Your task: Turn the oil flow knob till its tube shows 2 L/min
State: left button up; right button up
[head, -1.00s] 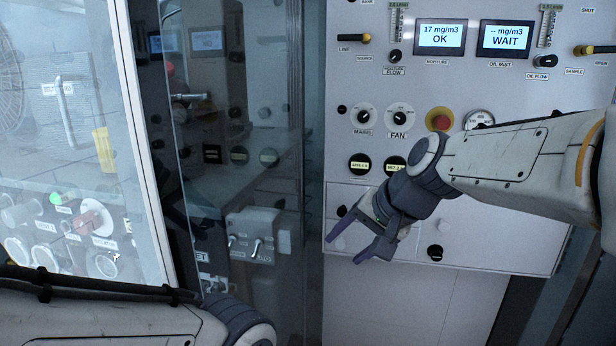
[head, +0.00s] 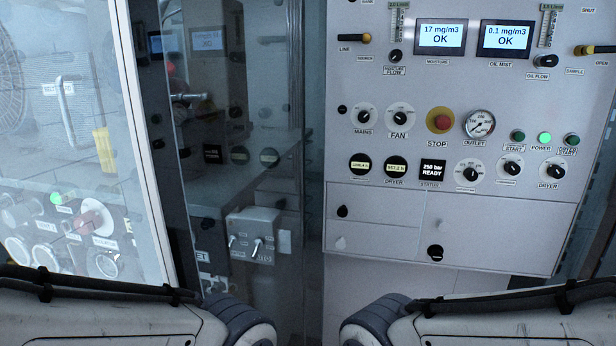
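The oil flow knob (head: 545,60) is a small black knob at the upper right of the light grey panel, above its OIL FLOW label. Its clear flow tube (head: 548,27) stands just above it; its top is near the frame edge and its reading is too small to make out. The oil mist display (head: 505,39) left of the tube reads 0.1 mg/m3 OK. Both my arms show at the bottom edge, well below the knob. Neither gripper's fingers are in view.
The moisture flow knob (head: 395,56) and its tube (head: 396,20) sit further left. The sample lever (head: 594,50) is close right of the oil flow knob. A red stop button (head: 440,120) and the outlet gauge (head: 479,124) are lower. A glass door (head: 75,130) stands at left.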

aim_at(552, 60)
jog(key=z, duration=0.1)
jog(key=k, duration=0.4)
jog(key=z, duration=1.2)
jog(key=i, duration=1.1)
jog(key=u, duration=0.4)
